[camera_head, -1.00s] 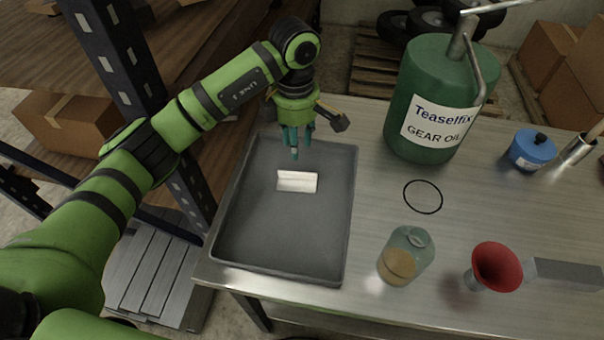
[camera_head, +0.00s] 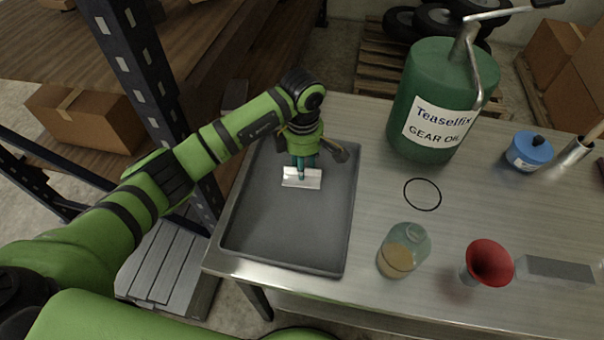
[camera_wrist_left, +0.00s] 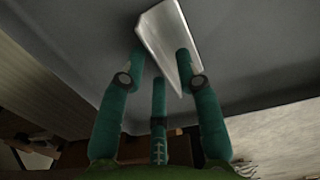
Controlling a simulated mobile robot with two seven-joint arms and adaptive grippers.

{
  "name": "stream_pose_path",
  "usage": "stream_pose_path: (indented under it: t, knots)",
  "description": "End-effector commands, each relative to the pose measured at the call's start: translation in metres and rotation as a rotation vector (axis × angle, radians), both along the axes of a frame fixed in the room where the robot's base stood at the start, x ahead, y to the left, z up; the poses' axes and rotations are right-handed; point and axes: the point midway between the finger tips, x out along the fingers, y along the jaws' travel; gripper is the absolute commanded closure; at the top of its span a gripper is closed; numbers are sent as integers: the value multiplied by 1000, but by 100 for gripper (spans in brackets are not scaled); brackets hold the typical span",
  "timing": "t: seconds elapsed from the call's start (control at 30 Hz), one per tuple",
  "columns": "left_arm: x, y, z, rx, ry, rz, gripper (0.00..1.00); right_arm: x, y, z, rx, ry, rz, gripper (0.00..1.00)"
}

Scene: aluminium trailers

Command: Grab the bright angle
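The bright angle (camera_head: 313,183) is a short, pale metal piece lying in the grey tray (camera_head: 285,235), near the tray's back. My left gripper (camera_head: 301,173) points down right at the angle, and its fingers cover part of it in the head view. In the left wrist view, the angle (camera_wrist_left: 167,40) lies just beyond the spread green fingers (camera_wrist_left: 160,68). Two fingertips are at its sides and the third is below, apart from them. The gripper looks open; whether any finger touches the angle I cannot tell. My right gripper is out of view.
The tray's low rim surrounds the angle. Right of the tray on the metal table stand a green gear oil can (camera_head: 437,100), a black ring (camera_head: 422,194), a glass jar (camera_head: 403,250), a red funnel (camera_head: 490,262) and a blue container (camera_head: 528,152). A shelf post (camera_head: 140,85) stands left.

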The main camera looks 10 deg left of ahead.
Motion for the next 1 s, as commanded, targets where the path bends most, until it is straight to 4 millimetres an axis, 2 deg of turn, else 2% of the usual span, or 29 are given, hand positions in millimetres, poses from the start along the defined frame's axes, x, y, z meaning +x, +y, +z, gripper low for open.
stream_pose_path:
  t: [0.03, 0.07, 0.27, 0.57, 0.67, 0.83, 1.0]
  knots:
    - [0, 0, 0, 0, 0, 0, 95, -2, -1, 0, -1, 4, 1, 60]
    - [0, 0, 0, 0, 0, 0, 100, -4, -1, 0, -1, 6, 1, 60]
    - [0, 0, 1, 0, 0, 0, 100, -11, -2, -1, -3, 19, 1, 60]
    - [1, 0, 4, 0, -1, 1, 100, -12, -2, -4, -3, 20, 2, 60]
    - [1, 0, 12, -1, -3, 1, 100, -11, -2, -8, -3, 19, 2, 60]
    - [2, 0, 39, 0, -9, -1, 100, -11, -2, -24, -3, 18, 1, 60]
    - [-22, -30, 60, -1, -5, -7, 100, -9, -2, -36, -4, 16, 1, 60]
